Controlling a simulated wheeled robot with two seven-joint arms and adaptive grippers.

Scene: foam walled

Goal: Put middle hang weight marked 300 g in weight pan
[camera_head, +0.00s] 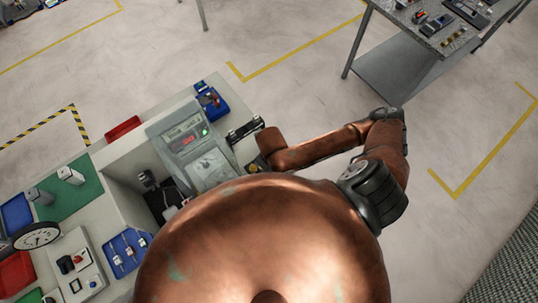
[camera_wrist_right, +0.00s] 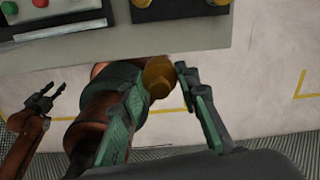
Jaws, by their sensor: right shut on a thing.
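My right gripper (camera_wrist_right: 158,82) has its green-padded fingers on either side of a brass-coloured weight (camera_wrist_right: 158,76) and is shut on it. The weight is held off the table, below the grey table edge in the right wrist view; no marking is readable. In the head view my right forearm (camera_head: 325,148) reaches left to the table's right edge, and I cannot make out the fingers clearly. My left gripper (camera_wrist_right: 46,98) shows at the left of the right wrist view, open and empty. I cannot identify the weight pan for sure.
A grey instrument with a red display (camera_head: 185,138) stands on the table. A dark holder with brass pieces (camera_wrist_right: 180,8) lies near the table edge (camera_wrist_right: 200,38). Blue tray (camera_head: 212,102), red tray (camera_head: 123,129), green mat (camera_head: 82,190) and round dial (camera_head: 37,236) are around it.

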